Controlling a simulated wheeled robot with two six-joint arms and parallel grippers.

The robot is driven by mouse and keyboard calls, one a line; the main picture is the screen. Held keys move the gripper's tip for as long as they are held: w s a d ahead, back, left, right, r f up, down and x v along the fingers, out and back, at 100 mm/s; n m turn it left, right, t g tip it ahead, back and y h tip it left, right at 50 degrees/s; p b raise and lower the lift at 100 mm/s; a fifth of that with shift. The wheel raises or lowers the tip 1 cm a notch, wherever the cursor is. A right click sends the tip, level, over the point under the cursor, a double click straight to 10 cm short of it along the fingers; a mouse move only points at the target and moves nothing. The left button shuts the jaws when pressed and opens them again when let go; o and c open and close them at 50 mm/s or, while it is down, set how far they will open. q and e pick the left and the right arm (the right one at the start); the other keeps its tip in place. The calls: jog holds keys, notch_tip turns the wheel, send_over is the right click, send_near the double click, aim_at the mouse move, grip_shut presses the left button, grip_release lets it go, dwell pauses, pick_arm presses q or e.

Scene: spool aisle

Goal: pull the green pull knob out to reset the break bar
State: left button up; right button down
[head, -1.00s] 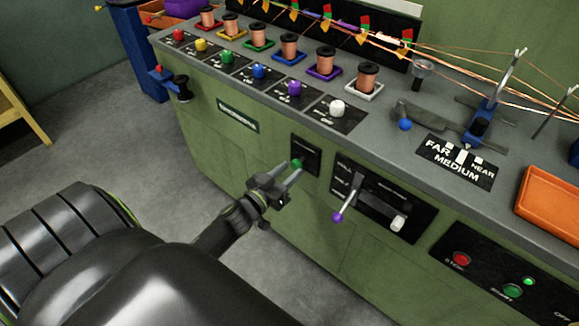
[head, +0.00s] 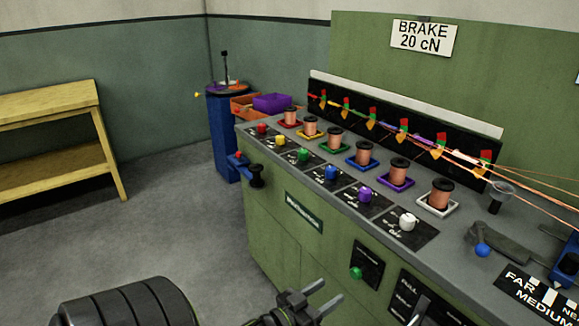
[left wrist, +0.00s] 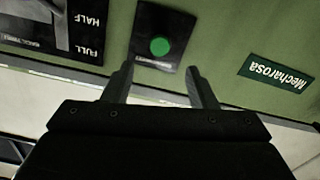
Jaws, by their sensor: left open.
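The green pull knob (head: 356,272) is on a black plate on the front face of the green console, in the lower part of the head view. In the left wrist view the knob (left wrist: 159,46) shows face-on, centred beyond the fingertips. My left gripper (head: 331,291) is open and empty, just left of and below the knob in the head view. In the left wrist view its two fingers (left wrist: 158,75) are spread, with the knob apart from them. How far the knob stands out cannot be told. My right gripper is not in view.
The console top (head: 458,222) carries several copper spools and coloured knobs. A lever panel (head: 410,299) lies right of the green knob's plate. A yellow bench (head: 50,100) stands far left; the floor between is clear.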

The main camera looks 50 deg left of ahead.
pick_arm(q)
jog(key=s, duration=1)
jog(key=shift+s+a, duration=0.2)
jog(key=shift+a, duration=0.2)
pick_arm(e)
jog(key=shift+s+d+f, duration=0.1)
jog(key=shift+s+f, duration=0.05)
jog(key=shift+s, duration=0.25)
